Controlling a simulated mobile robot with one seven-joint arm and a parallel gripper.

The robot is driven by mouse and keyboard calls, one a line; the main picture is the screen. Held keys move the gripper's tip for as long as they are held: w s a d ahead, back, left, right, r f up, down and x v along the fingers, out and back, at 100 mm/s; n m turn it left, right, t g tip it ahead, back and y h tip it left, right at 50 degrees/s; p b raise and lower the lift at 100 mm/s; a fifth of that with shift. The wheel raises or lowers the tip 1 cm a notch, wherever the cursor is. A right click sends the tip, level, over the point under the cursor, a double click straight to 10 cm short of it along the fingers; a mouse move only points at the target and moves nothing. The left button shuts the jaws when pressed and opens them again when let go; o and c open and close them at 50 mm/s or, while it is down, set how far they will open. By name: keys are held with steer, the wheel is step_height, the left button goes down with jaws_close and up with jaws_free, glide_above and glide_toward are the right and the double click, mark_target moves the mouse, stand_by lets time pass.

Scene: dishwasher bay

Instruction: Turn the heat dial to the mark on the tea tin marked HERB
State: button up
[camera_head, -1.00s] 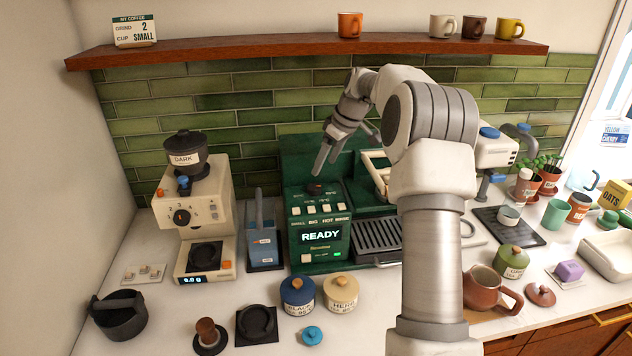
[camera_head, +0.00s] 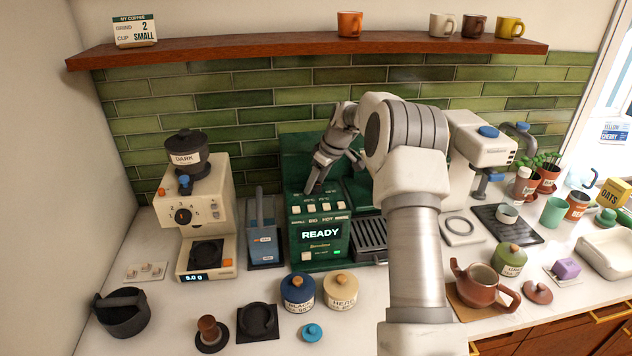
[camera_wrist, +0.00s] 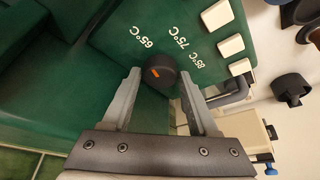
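The heat dial (camera_wrist: 164,66) is a dark round knob on the green machine, with an orange mark left of its middle in the wrist view. Labels 65°C (camera_wrist: 141,37), 75°C (camera_wrist: 177,38) and 85°C (camera_wrist: 197,60) lie around it. My gripper (camera_wrist: 159,76) is open, one finger on either side of the dial; contact is unclear. In the head view my gripper (camera_head: 333,180) is low over the machine's top and hides the dial. The HERB tea tin (camera_head: 341,292) is cream with a tan-orange knob, on the counter; its lower label line is too small to read surely.
The green machine (camera_head: 320,258) shows READY, with cream buttons (camera_wrist: 217,15) close by the dial. A blue BLACK tin (camera_head: 297,293) stands left of the HERB tin. A grinder (camera_head: 207,220) and a blue-grey holder (camera_head: 264,246) stand left of the machine.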

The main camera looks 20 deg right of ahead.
jaws_close()
steer(key=shift+m+b, duration=0.3)
steer(key=m+b, duration=0.1)
steer(key=m+h+b, duration=0.1)
steer(key=m, duration=0.1)
steer(key=shift+a+f+m+t, duration=0.1)
steer(key=shift+a+m+t, duration=0.05)
steer(key=shift+m+t, duration=0.2)
steer(key=m+h, duration=0.1)
steer(key=m, duration=0.1)
steer(key=m+h+b, duration=0.1)
steer(key=m, duration=0.2)
steer(key=shift+a+h, duration=0.15)
steer(key=shift+h, duration=0.15)
steer(key=m+h, duration=0.1)
steer(key=m, duration=0.2)
steer(key=m+g+h+p, duration=0.1)
steer(key=m, duration=0.2)
steer(key=shift+w+a+r+m, duration=0.1)
steer(key=shift+r+m, duration=0.1)
steer(key=shift+m, duration=0.05)
steer(key=shift+m+g+h+p, duration=0.5)
steer(key=shift+m+g+p, duration=0.25)
steer(key=shift+m, duration=1.25)
steer(key=shift+f, duration=0.1)
